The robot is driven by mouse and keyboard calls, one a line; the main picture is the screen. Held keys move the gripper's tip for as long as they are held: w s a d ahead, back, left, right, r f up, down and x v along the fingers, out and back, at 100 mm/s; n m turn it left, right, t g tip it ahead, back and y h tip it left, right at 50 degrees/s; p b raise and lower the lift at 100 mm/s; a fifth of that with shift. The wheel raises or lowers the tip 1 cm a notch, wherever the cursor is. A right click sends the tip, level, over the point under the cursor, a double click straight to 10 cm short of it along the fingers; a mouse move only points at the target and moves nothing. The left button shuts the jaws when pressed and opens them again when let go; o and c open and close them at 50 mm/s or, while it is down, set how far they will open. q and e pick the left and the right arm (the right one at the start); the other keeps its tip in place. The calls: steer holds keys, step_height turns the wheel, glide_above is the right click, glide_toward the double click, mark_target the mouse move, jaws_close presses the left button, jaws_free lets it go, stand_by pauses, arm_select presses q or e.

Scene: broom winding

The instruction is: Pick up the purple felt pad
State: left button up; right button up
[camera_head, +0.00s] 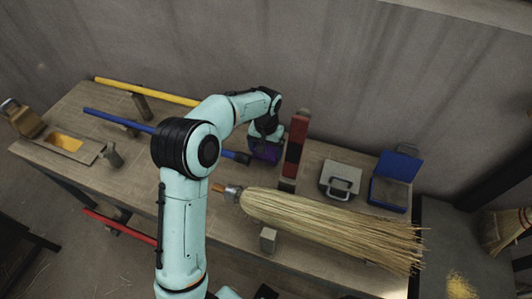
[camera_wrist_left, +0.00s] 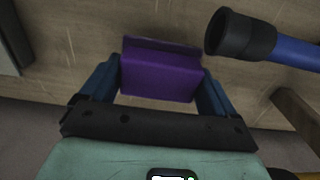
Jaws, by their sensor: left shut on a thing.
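The purple felt pad (camera_wrist_left: 160,75) is a folded or block-like purple piece between the two blue fingers of my left gripper (camera_wrist_left: 158,88) in the left wrist view. The fingers are shut on its two sides. In the head view the left arm reaches across the workbench, and the gripper (camera_head: 266,147) with the pad (camera_head: 265,153) is near the back edge of the bench. Whether the pad touches the bench is hard to tell. My right gripper is not in view.
A blue pole (camera_head: 118,119) with a black end (camera_wrist_left: 242,36) lies close beside the pad. A red-and-black upright piece (camera_head: 296,140) stands just right of the gripper. A straw broom (camera_head: 330,226) lies in front. A grey clamp box (camera_head: 341,178) and an open blue box (camera_head: 390,190) are at the right.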

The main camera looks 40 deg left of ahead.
arm_select(q)
step_height(320, 180, up, 17)
steer(key=p, duration=0.2)
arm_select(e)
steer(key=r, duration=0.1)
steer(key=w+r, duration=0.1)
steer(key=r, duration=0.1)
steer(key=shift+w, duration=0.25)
arm_select(q)
steer(key=o, duration=0.5)
steer(key=c, duration=0.4)
